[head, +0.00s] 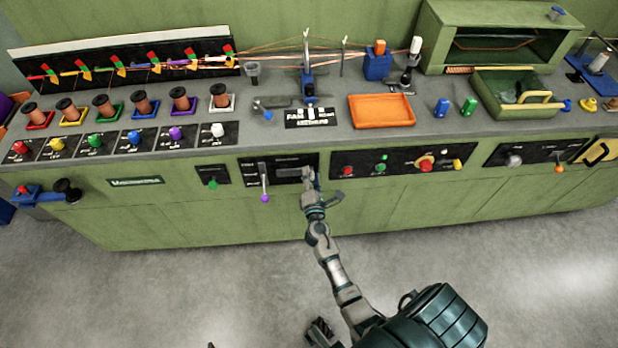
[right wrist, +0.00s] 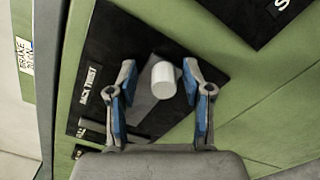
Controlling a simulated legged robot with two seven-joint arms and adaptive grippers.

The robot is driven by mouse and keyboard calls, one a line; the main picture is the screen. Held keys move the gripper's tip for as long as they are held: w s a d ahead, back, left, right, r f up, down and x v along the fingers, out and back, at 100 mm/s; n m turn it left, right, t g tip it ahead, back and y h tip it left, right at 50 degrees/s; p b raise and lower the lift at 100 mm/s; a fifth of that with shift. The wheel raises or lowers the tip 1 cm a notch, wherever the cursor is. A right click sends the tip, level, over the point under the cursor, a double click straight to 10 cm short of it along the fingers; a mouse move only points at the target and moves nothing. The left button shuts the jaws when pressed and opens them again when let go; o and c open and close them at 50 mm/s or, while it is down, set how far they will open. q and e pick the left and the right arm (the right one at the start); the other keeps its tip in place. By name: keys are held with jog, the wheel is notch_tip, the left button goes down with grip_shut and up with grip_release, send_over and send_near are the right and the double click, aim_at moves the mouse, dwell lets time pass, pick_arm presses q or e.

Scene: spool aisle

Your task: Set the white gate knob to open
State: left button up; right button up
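The white gate knob (head: 218,130) is at the right end of a row of coloured knobs on the bench's front ledge. Its pointer is too small to read. My right gripper (head: 309,180) is well to the right of it and lower, at a black panel (head: 278,168) on the bench front. In the right wrist view, my right gripper (right wrist: 160,98) is open. Its blue-padded fingers stand on either side of a white cylindrical handle (right wrist: 163,79), with gaps visible. The panel there reads "BACK TWIST".
A lever with a purple end (head: 264,182) sticks out left of my right gripper. Spools (head: 220,97) stand behind the knob row. An orange tray (head: 381,110) lies on the bench to the right. The floor (head: 170,285) before the bench is clear at left.

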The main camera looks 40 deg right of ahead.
jog(key=shift+a+f, duration=0.15)
jog(key=shift+f, duration=0.1)
jog(key=v, duration=1.2)
jog(key=s+a+f+m+g+y+p, duration=0.25)
jog(key=s+f+m+g+p, duration=0.2)
jog(key=f, duration=0.35)
jog(key=s+a+f+m+g+y+p, duration=0.1)
jog(key=s+f+m+g+y+p, duration=0.2)
jog(key=s+f+m, duration=0.4)
pick_arm(q)
jog(key=s+a+f+g+p, duration=0.1)
jog(key=s+a+f+g, duration=0.1)
jog(key=s+f, duration=0.5)
jog(key=s+a+f+g+y+p, duration=0.1)
jog(key=s+f+g, duration=0.4)
jog(key=f, duration=1)
jog(key=shift+s+a+f+y+p, duration=0.15)
jog(key=shift+s+a+y+p, duration=0.3)
jog(key=shift+s, duration=0.7)
pick_arm(e)
jog(key=s+a+f+m+g+y, duration=0.2)
jog(key=s+f, duration=0.3)
jog(key=s, duration=0.4)
jog(key=s+a+f+m+g+y, duration=0.2)
jog(key=s+a+f+g, duration=0.2)
jog(key=s, duration=0.5)
notch_tip(320, 180, down, 2)
jog(key=shift+a+f+m, duration=0.1)
jog(key=shift+a+m, duration=0.25)
jog(key=shift+a, duration=0.25)
